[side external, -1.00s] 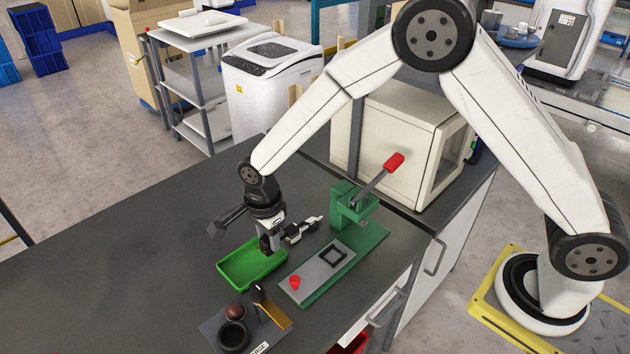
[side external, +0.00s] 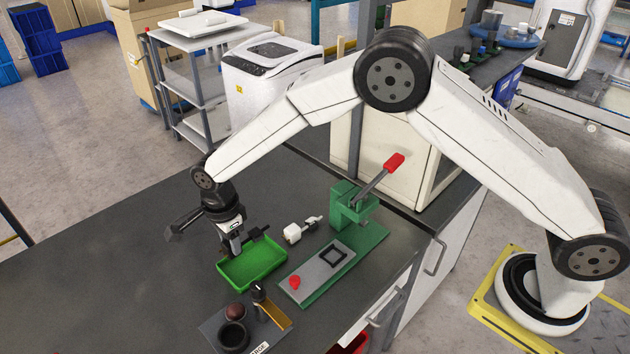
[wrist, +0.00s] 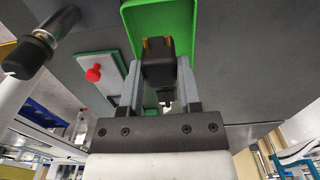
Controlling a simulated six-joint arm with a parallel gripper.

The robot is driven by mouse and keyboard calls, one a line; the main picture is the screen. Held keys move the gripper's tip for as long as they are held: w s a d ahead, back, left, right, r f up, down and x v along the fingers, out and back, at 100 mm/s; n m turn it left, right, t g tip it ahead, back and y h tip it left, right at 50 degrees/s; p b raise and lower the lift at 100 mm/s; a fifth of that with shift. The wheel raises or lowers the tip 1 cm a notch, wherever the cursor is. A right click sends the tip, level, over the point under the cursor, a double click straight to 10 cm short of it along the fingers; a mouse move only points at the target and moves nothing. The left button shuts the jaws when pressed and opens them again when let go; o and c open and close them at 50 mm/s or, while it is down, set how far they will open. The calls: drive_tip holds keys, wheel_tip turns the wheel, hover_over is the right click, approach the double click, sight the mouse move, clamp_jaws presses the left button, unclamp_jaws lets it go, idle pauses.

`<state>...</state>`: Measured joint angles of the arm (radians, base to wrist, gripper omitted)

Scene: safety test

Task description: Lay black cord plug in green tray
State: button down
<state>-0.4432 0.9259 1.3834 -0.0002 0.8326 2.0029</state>
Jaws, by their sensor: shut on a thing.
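The black plug (wrist: 158,65) with yellowish prongs is between the fingers of my gripper (wrist: 160,72) in the wrist view. My gripper (side external: 236,250) is shut on it. In the wrist view the tray (wrist: 140,24) lies behind the plug. I cannot tell whether the plug touches the tray floor.
A white plug-like piece (side external: 293,233) lies on the bench right of the tray. Beyond it stands a green press (side external: 350,205) with a red-tipped lever. A plate with a red knob (side external: 295,282) and a dark holder (side external: 233,336) are in front. The bench at left is clear.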

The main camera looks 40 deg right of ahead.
drive_tip(key=shift+f, duration=2.65)
drive_tip(key=shift+f, duration=0.9)
idle(0.9)
drive_tip(key=shift+c, duration=1)
unclamp_jaws()
drive_tip(key=shift+r, duration=0.15)
drive_tip(key=shift+r, duration=3.3)
drive_tip(key=shift+d, duration=0.1)
